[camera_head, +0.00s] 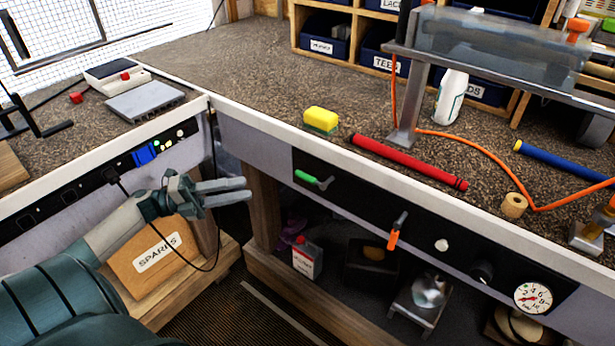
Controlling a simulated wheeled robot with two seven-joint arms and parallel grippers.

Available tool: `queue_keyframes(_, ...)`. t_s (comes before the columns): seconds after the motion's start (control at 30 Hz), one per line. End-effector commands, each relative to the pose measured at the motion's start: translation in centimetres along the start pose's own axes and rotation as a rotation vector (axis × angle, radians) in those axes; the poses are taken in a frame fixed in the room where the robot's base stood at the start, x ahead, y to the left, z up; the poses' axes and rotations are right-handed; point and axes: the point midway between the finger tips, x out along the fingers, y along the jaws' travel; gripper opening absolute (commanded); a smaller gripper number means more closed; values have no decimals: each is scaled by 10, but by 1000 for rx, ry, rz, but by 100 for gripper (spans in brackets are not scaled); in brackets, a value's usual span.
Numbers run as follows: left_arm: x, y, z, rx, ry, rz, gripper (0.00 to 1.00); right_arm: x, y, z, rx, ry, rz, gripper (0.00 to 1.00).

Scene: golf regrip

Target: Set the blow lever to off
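A black control panel (350,195) is set in the front face of the right-hand bench. It carries a lever with a green handle (307,177), lying nearly level and pointing left, and a lever with an orange handle (393,239), pointing down. I cannot read any label that tells which is the blow lever. My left gripper (247,188) is left of the panel, in the gap before the bench, apart from both levers. Its two fingers point right with a narrow gap between them and nothing held. My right gripper is out of view.
The panel also has a white knob (441,245), a black knob (481,272) and a gauge (533,297). The bench edge (330,158) juts above it. A red grip (408,162) and yellow sponge (321,119) lie on top. A SPARES box (150,262) stands below my arm.

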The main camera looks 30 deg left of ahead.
Motion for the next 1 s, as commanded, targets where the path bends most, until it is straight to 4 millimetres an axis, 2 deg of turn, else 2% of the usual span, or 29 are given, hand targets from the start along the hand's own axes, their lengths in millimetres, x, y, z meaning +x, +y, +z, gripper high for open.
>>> queue_keyframes(0.17, 6, 0, 0, -1, -1, -1, 32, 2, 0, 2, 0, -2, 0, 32)
queue_keyframes(0.37, 25, -1, 0, -1, -1, -3, 32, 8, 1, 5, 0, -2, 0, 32)
queue_keyframes(0.73, 89, -3, 1, -1, -1, -4, 32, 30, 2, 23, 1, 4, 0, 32)
queue_keyframes(1.0, 137, -2, 1, -2, -1, -3, 32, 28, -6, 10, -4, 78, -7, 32)
